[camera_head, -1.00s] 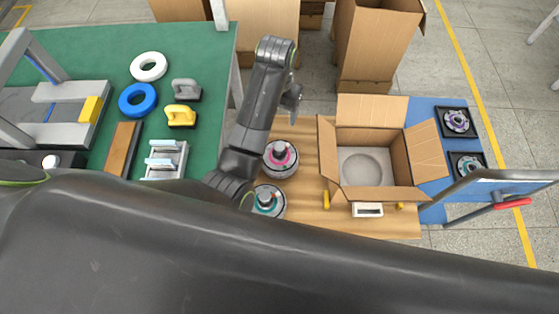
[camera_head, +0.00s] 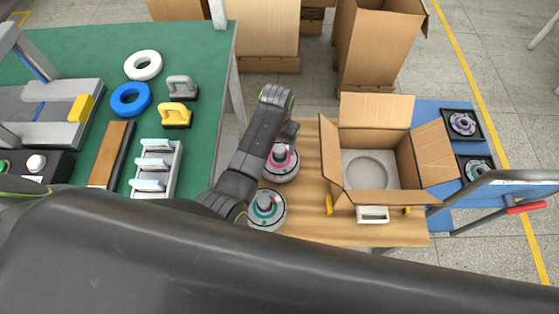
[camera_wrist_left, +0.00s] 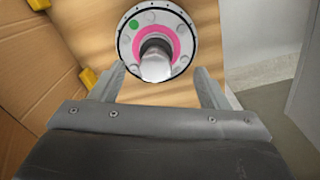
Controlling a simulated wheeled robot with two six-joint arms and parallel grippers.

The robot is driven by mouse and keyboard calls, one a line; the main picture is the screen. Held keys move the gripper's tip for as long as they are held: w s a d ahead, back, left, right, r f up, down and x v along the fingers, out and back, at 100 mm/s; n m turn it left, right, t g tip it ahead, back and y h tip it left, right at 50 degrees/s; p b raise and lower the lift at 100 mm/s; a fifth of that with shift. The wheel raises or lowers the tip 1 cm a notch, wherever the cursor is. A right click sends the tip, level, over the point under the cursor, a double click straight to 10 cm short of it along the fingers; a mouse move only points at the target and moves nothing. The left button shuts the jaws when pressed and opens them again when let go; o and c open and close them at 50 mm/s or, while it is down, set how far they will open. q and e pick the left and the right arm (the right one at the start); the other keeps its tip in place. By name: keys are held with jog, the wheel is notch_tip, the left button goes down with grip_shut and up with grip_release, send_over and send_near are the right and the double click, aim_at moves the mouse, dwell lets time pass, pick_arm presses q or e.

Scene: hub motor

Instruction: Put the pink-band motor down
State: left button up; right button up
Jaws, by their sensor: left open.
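The pink-band motor (camera_head: 282,167) stands on the wooden tabletop (camera_head: 310,222), left of the open carton. In the left wrist view the pink-band motor (camera_wrist_left: 179,35) shows its pale flange, pink ring, green dot and metal shaft. My left gripper (camera_head: 287,142) is over this motor and partly hides it. In the left wrist view my left gripper (camera_wrist_left: 160,77) is open, its fingers spread on either side of the shaft end and not closed on it. A teal-band motor (camera_head: 266,211) stands just in front of the pink-band one. My right gripper is not in view.
An open carton (camera_head: 410,165) with a round-recessed insert (camera_head: 370,170) stands to the right on the tabletop. A blue surface (camera_head: 437,116) beyond it bears two motors in black trays. A green table (camera_head: 215,60) with rings, weights and a rack is at left.

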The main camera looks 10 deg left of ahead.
aim_at(280, 148)
pick_arm(q)
jog(key=shift+d+f+b, duration=0.15)
jog(key=shift+f+b, duration=0.05)
jog(key=shift+f, duration=1.3)
jog(key=shift+d+f+b, duration=0.1)
jog(key=shift+f+b, duration=0.05)
jog(key=shift+f, duration=1.35)
grip_shut()
jog(key=shift+w+r, duration=0.15)
